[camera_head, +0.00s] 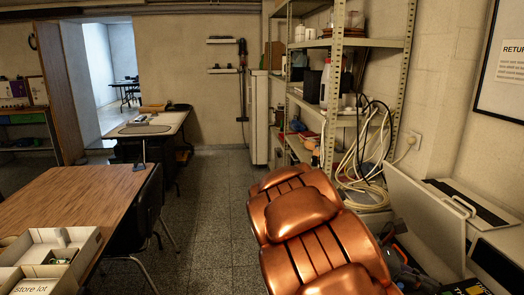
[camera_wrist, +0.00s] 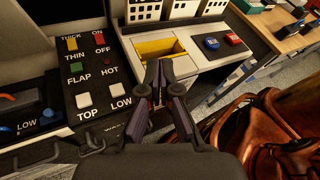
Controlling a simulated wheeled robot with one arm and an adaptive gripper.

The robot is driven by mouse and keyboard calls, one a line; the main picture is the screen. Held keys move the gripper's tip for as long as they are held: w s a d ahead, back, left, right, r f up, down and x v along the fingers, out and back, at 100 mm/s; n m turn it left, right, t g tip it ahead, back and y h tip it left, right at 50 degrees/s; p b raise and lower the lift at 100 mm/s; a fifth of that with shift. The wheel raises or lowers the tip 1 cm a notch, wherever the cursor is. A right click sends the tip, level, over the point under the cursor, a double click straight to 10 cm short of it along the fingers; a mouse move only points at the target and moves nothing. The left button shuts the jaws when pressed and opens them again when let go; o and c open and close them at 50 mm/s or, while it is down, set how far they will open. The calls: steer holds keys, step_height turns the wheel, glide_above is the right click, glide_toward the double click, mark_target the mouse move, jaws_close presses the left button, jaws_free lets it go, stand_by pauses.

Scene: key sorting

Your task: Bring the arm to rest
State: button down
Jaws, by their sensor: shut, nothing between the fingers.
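My gripper (camera_wrist: 159,72) shows in the wrist view, pointing away from the camera. Its dark fingers are together with nothing between them. The fingertips appear just in front of a pale console (camera_wrist: 190,72) with a yellow-lined recess (camera_wrist: 159,49); I cannot tell the exact gap. The gripper is not in the head view. A copper-coloured part of my own body (camera_head: 315,235) fills the lower middle of the head view, and copper parts of me also show at the right of the wrist view.
In the wrist view, a black panel (camera_wrist: 92,75) with labelled buttons lies left of the gripper. Blue (camera_wrist: 211,43) and red (camera_wrist: 232,39) buttons sit to the right. In the head view, a wooden table (camera_head: 75,205) holds a white tray (camera_head: 85,257); shelves (camera_head: 350,42) stand right. The middle floor (camera_head: 210,200) is clear.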

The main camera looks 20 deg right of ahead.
steer(key=s+a+f+m+t+y, duration=0.1)
steer(key=a+f+m+t+y, duration=0.1)
steer(key=a, duration=0.8)
steer(key=s+a+f+m+t+y, duration=0.1)
steer(key=a+m+y, duration=0.4)
steer(key=a, duration=0.6)
steer(key=s+a+f+m+t+y, duration=0.2)
steer(key=s+a+m+t+y, duration=0.1)
steer(key=a, duration=0.7)
steer(key=shift+a+f+m+t, duration=0.25)
steer(key=shift+f+m+t, duration=0.1)
steer(key=shift+m+t, duration=0.65)
steer(key=shift+s+d, duration=0.1)
steer(key=shift+s, duration=0.05)
